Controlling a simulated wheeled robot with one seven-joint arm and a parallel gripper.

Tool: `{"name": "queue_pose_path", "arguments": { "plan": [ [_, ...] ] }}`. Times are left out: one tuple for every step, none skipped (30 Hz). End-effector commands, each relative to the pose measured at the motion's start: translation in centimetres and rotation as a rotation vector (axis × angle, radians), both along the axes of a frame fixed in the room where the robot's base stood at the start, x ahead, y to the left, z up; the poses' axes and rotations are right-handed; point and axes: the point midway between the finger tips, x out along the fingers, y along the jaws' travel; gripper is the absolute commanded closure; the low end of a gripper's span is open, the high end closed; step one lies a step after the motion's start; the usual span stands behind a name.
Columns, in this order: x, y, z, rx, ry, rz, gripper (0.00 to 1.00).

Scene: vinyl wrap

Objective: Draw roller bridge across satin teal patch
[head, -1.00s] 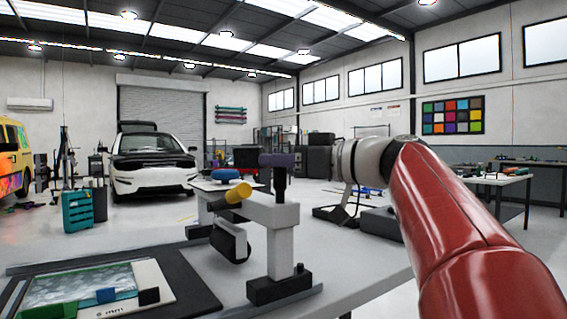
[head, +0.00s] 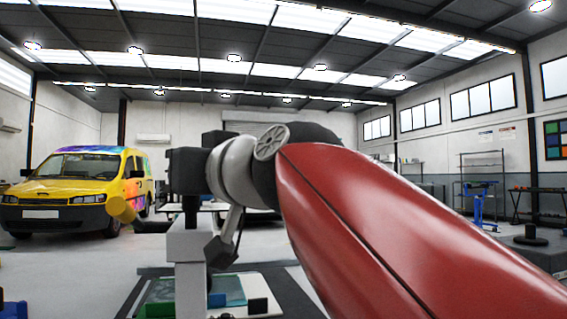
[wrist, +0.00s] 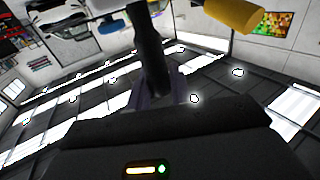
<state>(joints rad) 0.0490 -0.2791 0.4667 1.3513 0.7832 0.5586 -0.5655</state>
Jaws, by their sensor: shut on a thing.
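The roller bridge (head: 187,246) is a pale grey frame with a dark upright post and a yellow cylinder (head: 123,208) at its left. Its pale leg stands in front of the patch from here; I cannot tell where its foot or roller touches. My gripper (head: 190,200) is above the bridge, shut on its dark post. In the wrist view the dark post (wrist: 150,55) runs into the jaws (wrist: 152,100), and the yellow cylinder shows at the top. The satin teal patch (head: 228,288) lies on a pale sheet, partly hidden by the bridge.
A dark mat (head: 284,291) surrounds the sheet. A black block (head: 258,306), a blue block (head: 216,299) and a green block (head: 159,310) lie by the patch's near edge. My red arm covers the right foreground. A yellow van (head: 75,190) stands far left.

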Motion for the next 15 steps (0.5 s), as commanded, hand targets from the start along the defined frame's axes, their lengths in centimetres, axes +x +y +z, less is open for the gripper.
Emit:
{"name": "queue_pose_path", "arguments": {
  "plan": [
    [-0.6, 1.5, 0.4, -0.007, 0.004, 0.008, 1.00],
    [-0.8, 2.2, 0.4, -0.006, 0.005, 0.007, 1.00],
    [-1.1, 3.0, 0.4, -0.006, 0.004, 0.007, 1.00],
    [-1.2, 3.6, 0.4, -0.007, 0.004, 0.005, 1.00],
    [-1.4, 4.2, 0.4, -0.006, 0.005, 0.005, 1.00],
    [-1.6, 4.8, 0.3, -0.005, 0.005, 0.004, 1.00],
    [-1.7, 5.2, 0.3, -0.006, 0.004, 0.004, 1.00],
    [-1.9, 5.6, 0.3, -0.005, 0.005, 0.004, 1.00],
    [-2.0, 6.1, 0.2, -0.006, 0.004, 0.003, 1.00],
    [-2.1, 6.4, 0.2, -0.005, 0.005, 0.003, 1.00],
    [-2.2, 6.7, 0.1, -0.006, 0.004, 0.002, 1.00],
    [-2.2, 6.9, 0.1, -0.004, 0.004, 0.001, 1.00],
    [-2.3, 7.1, 0.1, -0.003, 0.004, 0.001, 1.00],
    [-2.3, 7.3, 0.0, -0.004, 0.004, 0.001, 1.00],
    [-2.4, 7.4, 0.0, -0.005, 0.004, 0.001, 1.00]
  ]
}}
